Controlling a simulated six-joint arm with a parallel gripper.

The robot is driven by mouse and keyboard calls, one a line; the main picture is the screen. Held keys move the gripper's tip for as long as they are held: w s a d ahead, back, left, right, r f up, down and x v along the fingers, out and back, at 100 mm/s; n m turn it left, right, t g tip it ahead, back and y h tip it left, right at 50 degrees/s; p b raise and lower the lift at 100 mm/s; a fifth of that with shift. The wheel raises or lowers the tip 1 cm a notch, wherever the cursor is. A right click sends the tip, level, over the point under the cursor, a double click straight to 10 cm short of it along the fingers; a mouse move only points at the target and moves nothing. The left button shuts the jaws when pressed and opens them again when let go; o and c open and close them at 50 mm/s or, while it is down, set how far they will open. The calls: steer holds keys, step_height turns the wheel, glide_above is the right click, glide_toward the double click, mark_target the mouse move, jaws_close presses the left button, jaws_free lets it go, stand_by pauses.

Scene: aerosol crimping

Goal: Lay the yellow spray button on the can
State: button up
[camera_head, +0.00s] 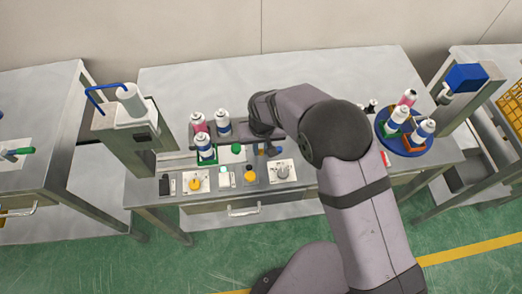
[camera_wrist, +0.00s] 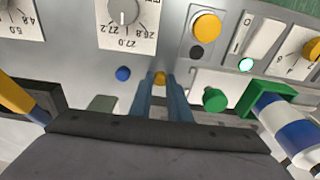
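The yellow spray button (camera_wrist: 160,78) shows as a small yellow piece between the blue fingertips of my gripper (camera_wrist: 161,82) in the wrist view. The fingers look closed on its sides, low over the grey panel. In the head view my arm covers much of the gripper (camera_head: 266,150). A blue-and-white can (camera_head: 206,148) stands upright in a green holder to the left of my gripper. In the wrist view the can (camera_wrist: 285,125) and its green holder (camera_wrist: 250,98) are at the right edge; the can's full top is not clear there.
A green knob (camera_wrist: 215,100) lies between my gripper and the can. A blue button (camera_wrist: 123,73) is beside the fingers. Dials and a yellow panel button (camera_wrist: 207,27) line the panel's front. More cans (camera_head: 223,122) stand behind. A blue round table (camera_head: 404,147) holds several cans at right.

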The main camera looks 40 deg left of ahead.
mark_target(200, 135)
steer(key=shift+r, duration=0.1)
stand_by(0.3)
steer(key=shift+r+p, duration=1.7)
steer(key=shift+r, duration=0.7)
steer(key=s+a+r+n+p, duration=0.1)
steer(key=s+a+r+n, duration=0.1)
steer(key=s+a+r, duration=0.2)
steer(key=s+a+r+n+p, duration=0.2)
steer(key=s+a+r, duration=0.2)
steer(key=r, duration=0.1)
steer(key=s+a+r+n+p, duration=0.2)
steer(key=s+a+r, duration=0.2)
steer(key=shift+r+g, duration=0.3)
steer(key=shift+f, duration=0.2)
steer(key=shift+d+f+b, duration=0.1)
steer(key=shift+f+b, duration=0.7)
steer(key=shift+f, duration=0.6)
